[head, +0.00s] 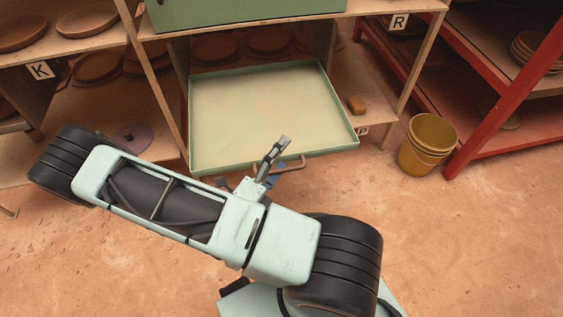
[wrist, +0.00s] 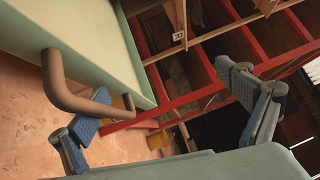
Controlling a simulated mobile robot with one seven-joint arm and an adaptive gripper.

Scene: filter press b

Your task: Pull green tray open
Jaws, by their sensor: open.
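The green tray (head: 265,108), shallow with a pale, empty inside, juts well out of the wooden shelf in the head view. Its brown bar handle (head: 294,163) is on the front wall. In the wrist view the handle (wrist: 66,88) and the tray's green wall (wrist: 75,30) fill the upper left. My gripper (head: 278,162) is open at the tray's front, beside the handle.
A green box front (head: 240,10) sits on the shelf above the tray. A yellow bucket (head: 427,145) stands on the floor to the right, by a red rack (head: 505,100). Brown discs (head: 88,20) lie on the left shelves. The floor in front is clear.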

